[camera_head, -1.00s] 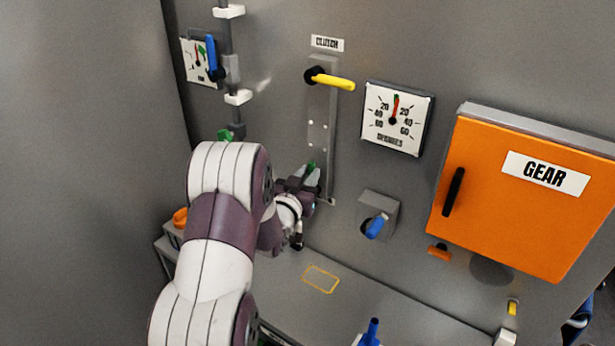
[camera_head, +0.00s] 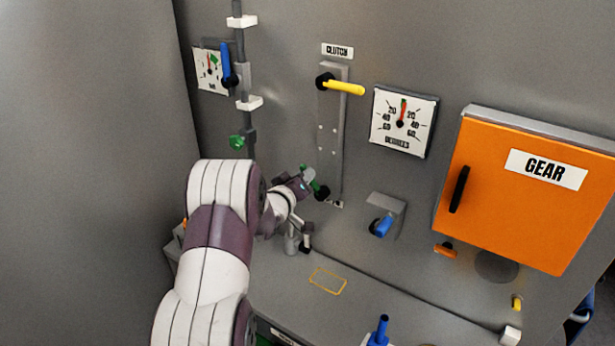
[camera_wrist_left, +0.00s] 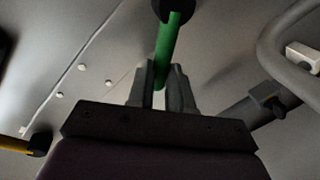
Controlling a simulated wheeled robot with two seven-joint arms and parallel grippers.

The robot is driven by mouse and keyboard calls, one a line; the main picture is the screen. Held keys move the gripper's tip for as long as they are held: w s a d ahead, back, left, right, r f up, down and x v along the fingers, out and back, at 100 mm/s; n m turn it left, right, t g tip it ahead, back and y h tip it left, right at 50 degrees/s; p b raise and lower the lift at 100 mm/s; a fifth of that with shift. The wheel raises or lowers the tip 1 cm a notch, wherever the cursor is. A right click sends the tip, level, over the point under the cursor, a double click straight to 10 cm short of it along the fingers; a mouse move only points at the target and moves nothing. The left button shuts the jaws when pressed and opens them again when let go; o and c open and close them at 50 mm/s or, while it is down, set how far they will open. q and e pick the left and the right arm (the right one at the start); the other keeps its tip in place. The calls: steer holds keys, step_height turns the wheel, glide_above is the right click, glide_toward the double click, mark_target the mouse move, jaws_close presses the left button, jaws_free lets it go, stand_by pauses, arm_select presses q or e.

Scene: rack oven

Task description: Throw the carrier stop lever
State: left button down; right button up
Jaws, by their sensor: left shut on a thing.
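A green lever (camera_wrist_left: 172,38) with a black hub (camera_wrist_left: 175,8) shows in the left wrist view; I take it as the carrier stop lever. My left gripper (camera_wrist_left: 163,84) is shut on its bar, one finger on each side. In the head view my left gripper (camera_head: 307,182) is at the foot of the grey clutch plate, and the hub (camera_head: 321,192) is just right of it. The lever points up and left from the hub, partly hidden by the gripper. A small label (camera_head: 334,204) below is too small to read. My right gripper is not in view.
A yellow clutch lever (camera_head: 345,88) sticks out above. A degrees dial (camera_head: 403,121), a blue-handled knob (camera_head: 381,226) and an orange GEAR box (camera_head: 530,215) are to the right. A vertical rod (camera_head: 245,75) stands at left. A grey ledge (camera_head: 385,295) lies below.

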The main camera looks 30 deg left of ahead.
arm_select(q)
steer(key=shift+w+a+f+n+g+h+p, duration=0.15)
steer(key=shift+a+f+n+h+p, duration=0.3)
steer(key=shift+f+n+p, duration=0.7)
steer(key=shift+s+a+f+n+g+h+p, duration=0.1)
steer(key=shift+a+f+n+h+p, duration=0.35)
steer(key=shift+n, duration=1.25)
steer(key=shift+w+a+f+n+g+h+p, duration=0.15)
steer(key=shift+a+f+n+h+p, duration=0.3)
steer(key=shift+f+n+p, duration=0.8)
steer(key=shift+s+r+b, duration=0.15)
steer(key=shift+b, duration=0.15)
steer(key=c, duration=1)
jaws_free()
steer(key=shift+a, duration=0.1)
steer(key=shift+c, duration=0.2)
steer(key=shift+r, duration=0.1)
steer(key=b+v, duration=0.3)
steer(key=v, duration=0.9)
steer(key=shift+s+b, duration=0.3)
steer(key=shift+b, duration=0.05)
steer(key=shift+r, duration=0.1)
